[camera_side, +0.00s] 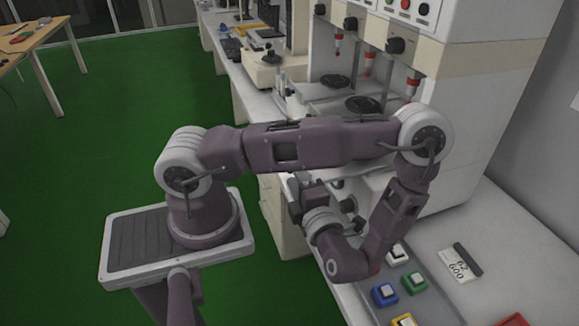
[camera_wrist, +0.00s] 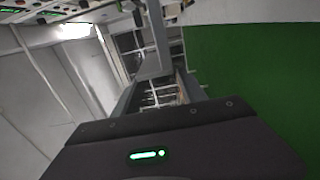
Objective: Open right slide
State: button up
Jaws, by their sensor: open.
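The white test machine (camera_side: 465,105) stands at the right in the side view. Two of its slides show, each with a black disc: the farther slide (camera_side: 312,91) and the nearer one (camera_side: 337,107). The rightmost slide is largely hidden behind my forearm, so I cannot tell its position. My gripper (camera_side: 338,195) is open, low in front of the machine and below the forearm. Dark knobs or fingertips show beside it; I cannot tell which, or whether anything touches. In the wrist view, a grey bar (camera_wrist: 153,62) stands ahead of the dark gripper body, with several thin rails behind.
Red-tipped probes (camera_side: 370,62) hang above the slides. A button panel (camera_side: 412,283) with coloured buttons and a label card (camera_side: 459,263) lies near front right. A bench with a joystick unit (camera_side: 268,68) runs to the back. Green floor (camera_side: 90,120) is open at left.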

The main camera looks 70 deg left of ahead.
jog(key=a, duration=0.3)
jog(key=shift+a, duration=0.2)
grip_shut()
dwell(1.2)
